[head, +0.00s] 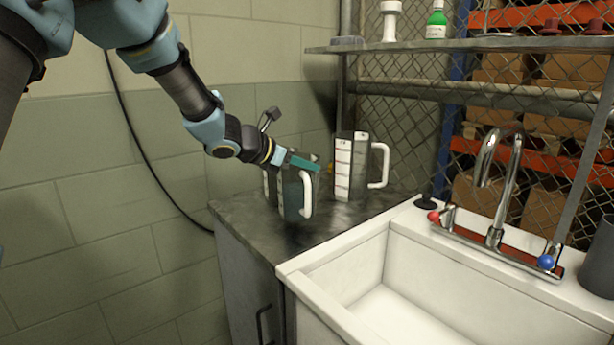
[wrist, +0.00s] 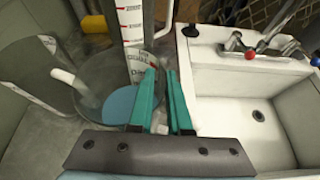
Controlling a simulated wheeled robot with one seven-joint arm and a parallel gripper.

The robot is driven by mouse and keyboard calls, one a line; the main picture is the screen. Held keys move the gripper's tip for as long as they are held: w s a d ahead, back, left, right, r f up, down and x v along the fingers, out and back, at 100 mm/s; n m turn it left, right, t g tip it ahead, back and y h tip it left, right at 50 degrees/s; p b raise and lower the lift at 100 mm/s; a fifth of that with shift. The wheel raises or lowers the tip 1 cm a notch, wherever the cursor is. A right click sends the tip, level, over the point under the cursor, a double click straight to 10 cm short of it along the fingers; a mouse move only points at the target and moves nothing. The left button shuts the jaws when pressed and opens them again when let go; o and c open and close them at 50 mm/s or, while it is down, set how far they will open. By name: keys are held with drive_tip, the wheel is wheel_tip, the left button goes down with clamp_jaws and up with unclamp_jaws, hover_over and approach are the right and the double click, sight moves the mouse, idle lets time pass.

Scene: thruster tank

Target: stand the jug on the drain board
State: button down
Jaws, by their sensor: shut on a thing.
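A translucent grey-teal jug (head: 291,203) with a white handle (head: 306,196) is at the dark counter's front left part. My gripper (head: 303,163), with teal fingers, is shut at this jug's handle side, near its top. In the wrist view the fingers (wrist: 162,100) close around a white part, seemingly the handle, and the jug (wrist: 105,75) shows blue at its bottom. The jug looks upright; I cannot tell whether its base touches the counter. No separate drain board can be made out; the dark counter (head: 335,218) lies beside the sink.
A second jug (head: 343,177) with a white scale and handle stands behind right. A third jug (wrist: 30,75) is close on the left. The white sink (head: 335,310), with its tap (head: 497,185), is at right. A shelf (head: 480,45) hangs above. Counter between jugs and sink is clear.

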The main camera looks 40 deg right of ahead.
drive_tip(key=shift+f, duration=1.4)
drive_tip(key=c, duration=0.9)
unclamp_jaws()
drive_tip(key=shift+o, duration=0.2)
drive_tip(key=shift+r, duration=0.2)
drive_tip(key=b+v, duration=0.1)
drive_tip(key=v, duration=1.1)
drive_tip(key=shift+b, duration=0.3)
drive_tip(key=shift+f, duration=0.1)
